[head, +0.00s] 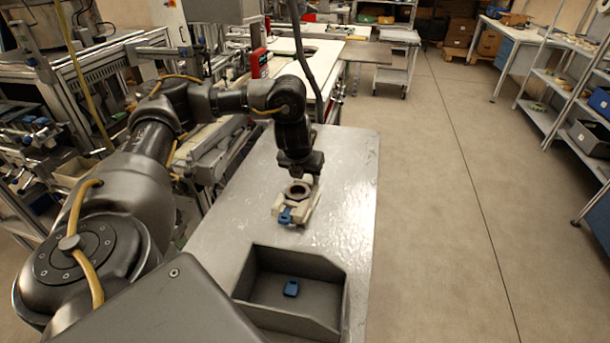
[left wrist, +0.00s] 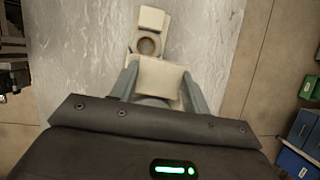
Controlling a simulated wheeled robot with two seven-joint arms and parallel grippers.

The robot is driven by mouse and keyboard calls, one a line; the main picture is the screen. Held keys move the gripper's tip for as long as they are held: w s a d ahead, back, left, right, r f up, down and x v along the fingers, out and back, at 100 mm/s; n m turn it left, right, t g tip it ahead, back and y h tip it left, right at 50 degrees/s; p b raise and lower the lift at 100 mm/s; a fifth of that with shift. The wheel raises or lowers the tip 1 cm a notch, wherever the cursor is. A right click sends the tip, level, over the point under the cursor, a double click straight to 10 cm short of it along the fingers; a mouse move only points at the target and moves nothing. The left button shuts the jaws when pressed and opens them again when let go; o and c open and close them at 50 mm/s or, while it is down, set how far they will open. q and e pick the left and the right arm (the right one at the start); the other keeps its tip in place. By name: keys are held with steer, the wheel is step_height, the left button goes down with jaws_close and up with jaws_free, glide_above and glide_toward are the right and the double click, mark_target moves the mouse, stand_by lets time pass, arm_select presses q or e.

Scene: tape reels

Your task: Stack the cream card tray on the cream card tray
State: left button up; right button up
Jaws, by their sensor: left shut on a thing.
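My left gripper (head: 299,178) points down over the table, with its fingers on either side of a cream card tray (left wrist: 158,77) in the left wrist view. It is shut on this tray. Cream tray parts (head: 303,211) show below the gripper in the head view, with a dark ring (head: 297,190) among them. In the left wrist view another cream piece (left wrist: 152,20) and a round opening (left wrist: 148,46) show just beyond the held tray. I cannot tell whether the held tray touches what is below. My right gripper is not in view.
A blue piece (head: 286,216) is at the near end of the cream parts. A grey open bin (head: 335,295) stands at the table's near end, with a blue item (head: 291,288) inside. The metal table (head: 350,160) is bare to the right of the trays.

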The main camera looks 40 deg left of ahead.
arm_select(q)
steer(key=w+a+f+b, duration=0.1)
steer(key=w+a+f, duration=0.1)
steer(key=w+a+f+b, duration=0.1)
steer(key=w+f+b, duration=0.1)
steer(key=f, duration=0.1)
steer(key=w+a+f+b, duration=0.1)
steer(key=w+a+f, duration=0.1)
steer(key=w, duration=0.1)
steer(key=shift+w+a+f+b, duration=0.1)
steer(key=shift+a+f+b, duration=0.2)
steer(key=shift+a+b, duration=0.05)
steer(key=shift+w+a+f, duration=0.1)
steer(key=shift+w+a, duration=0.1)
step_height(320, 180, down, 3)
steer(key=shift+w+a+f+b, duration=0.1)
steer(key=shift+w+f+b, duration=0.1)
steer(key=shift+b, duration=0.65)
steer(key=shift+f, duration=0.2)
steer(key=shift+r, duration=0.1)
